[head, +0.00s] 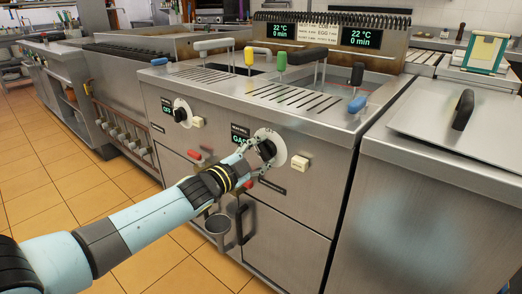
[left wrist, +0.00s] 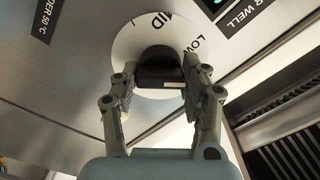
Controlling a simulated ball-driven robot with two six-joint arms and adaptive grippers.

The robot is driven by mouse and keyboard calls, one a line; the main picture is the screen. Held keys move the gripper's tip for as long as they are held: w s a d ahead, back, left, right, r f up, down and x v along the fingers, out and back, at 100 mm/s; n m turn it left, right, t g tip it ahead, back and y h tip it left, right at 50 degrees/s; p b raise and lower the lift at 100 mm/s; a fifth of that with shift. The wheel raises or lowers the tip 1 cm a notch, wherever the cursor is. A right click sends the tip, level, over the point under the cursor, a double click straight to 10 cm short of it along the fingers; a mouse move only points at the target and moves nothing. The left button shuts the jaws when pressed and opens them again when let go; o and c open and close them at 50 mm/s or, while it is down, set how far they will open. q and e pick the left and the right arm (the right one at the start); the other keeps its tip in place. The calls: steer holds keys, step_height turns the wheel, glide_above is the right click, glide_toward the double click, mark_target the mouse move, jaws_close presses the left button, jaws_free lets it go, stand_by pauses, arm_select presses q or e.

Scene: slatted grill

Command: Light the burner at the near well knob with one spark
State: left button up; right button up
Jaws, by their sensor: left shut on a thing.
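The near well knob (head: 267,150) is black and sits on a round white dial (head: 280,143) on the fryer's front panel. My left gripper (head: 257,154) reaches it from the left and is shut on it. In the left wrist view, the fingers (left wrist: 162,88) stand on both sides of the black knob (left wrist: 160,68), and the dial (left wrist: 132,48) shows "MID" and "LO". A small sign (head: 240,139) beside the dial reads "GAS", partly covered by the gripper. A cream push button (head: 300,163) is right of the dial, untouched. My right gripper is not in view.
A second knob (head: 181,114) with its own cream button (head: 198,122) is further left. A steel counter with a black-handled lid (head: 430,115) stands at right. Two displays (head: 362,37) read 22 °C.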

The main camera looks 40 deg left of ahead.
arm_select(q)
steer(key=shift+f, duration=0.1)
stand_by(0.4)
steer(key=o, duration=1.2)
steer(key=shift+c, duration=0.2)
steer(key=s, duration=1.2)
steer(key=shift+a, duration=0.45)
